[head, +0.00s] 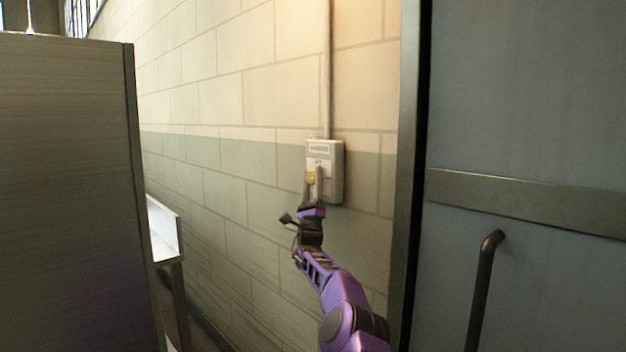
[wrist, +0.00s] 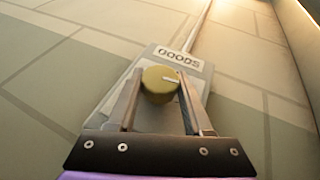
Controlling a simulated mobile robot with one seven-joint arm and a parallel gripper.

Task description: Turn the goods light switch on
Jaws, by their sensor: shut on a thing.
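The goods light switch (head: 338,160) is a pale grey box on the block wall, below a vertical conduit, in the head view. In the wrist view, the switch box (wrist: 203,78) carries a GOODS label (wrist: 179,57) and a round olive-yellow knob (wrist: 158,84). The knob's white mark points to the right in that view. My gripper (head: 313,171) is at the front of the box. In the wrist view my gripper (wrist: 160,92) has one finger on each side of the knob and is shut on it. The fingers hide part of the box.
A grey door (head: 530,120) with a dark handle (head: 482,285) stands to the right, beside a dark frame. A large dark panel (head: 65,180) fills the left. A white ledge or table (head: 165,230) shows behind it, along the wall.

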